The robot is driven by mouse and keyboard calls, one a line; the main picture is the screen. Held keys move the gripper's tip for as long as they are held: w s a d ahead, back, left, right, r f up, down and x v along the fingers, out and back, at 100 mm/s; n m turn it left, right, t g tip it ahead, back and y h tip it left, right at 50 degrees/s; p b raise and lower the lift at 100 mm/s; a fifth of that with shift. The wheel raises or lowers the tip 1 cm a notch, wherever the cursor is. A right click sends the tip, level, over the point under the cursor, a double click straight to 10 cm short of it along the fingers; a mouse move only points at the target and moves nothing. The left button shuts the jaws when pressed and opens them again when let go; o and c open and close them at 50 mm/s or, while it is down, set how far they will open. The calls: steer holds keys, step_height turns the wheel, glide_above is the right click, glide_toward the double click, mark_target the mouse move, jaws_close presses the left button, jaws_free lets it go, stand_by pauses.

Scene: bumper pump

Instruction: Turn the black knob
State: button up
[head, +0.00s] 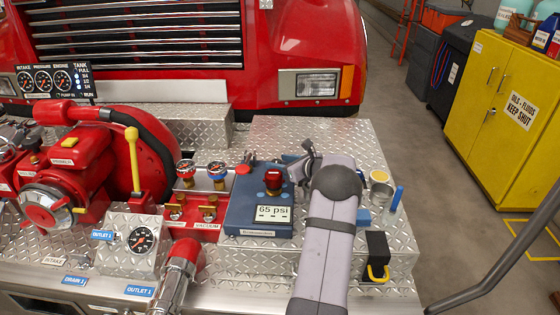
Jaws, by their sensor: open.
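A blue control box (245,212) with a screen reading 65 psi stands on the diamond-plate deck. A dark red knob (272,178) sits on its upper part. I cannot make out a clearly black knob; one may be hidden behind my arm. My arm reaches in from the bottom, over the right side of the box. My gripper (293,163) is at the far end of the arm, just right of and above the red knob. It is open and looks empty, partly hidden by my wrist. Whether it touches the knob I cannot tell.
Two gauges with brass valves (209,208) stand left of the box. A red pump (75,165) with a yellow lever (133,160) is farther left. Right of my arm are a small can (380,190), a blue-handled tool (397,198) and a black block with a yellow loop (377,257).

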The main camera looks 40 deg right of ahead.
steer(key=shift+w, duration=0.15)
steer(key=shift+c, duration=0.2)
steer(key=c, duration=1)
steer(key=shift+d+n+y, duration=0.1)
steer(key=shift+n+y, duration=0.2)
steer(key=shift+y, duration=0.1)
steer(key=shift+r, duration=0.1)
steer(key=shift+w+d+n+y, duration=0.1)
steer(key=shift+d+n+y, duration=0.05)
steer(key=shift+n+y, duration=0.7)
steer(key=shift+n+g+y+b, duration=0.3)
steer(key=shift+n+y+b, duration=0.2)
steer(key=shift+y, duration=0.15)
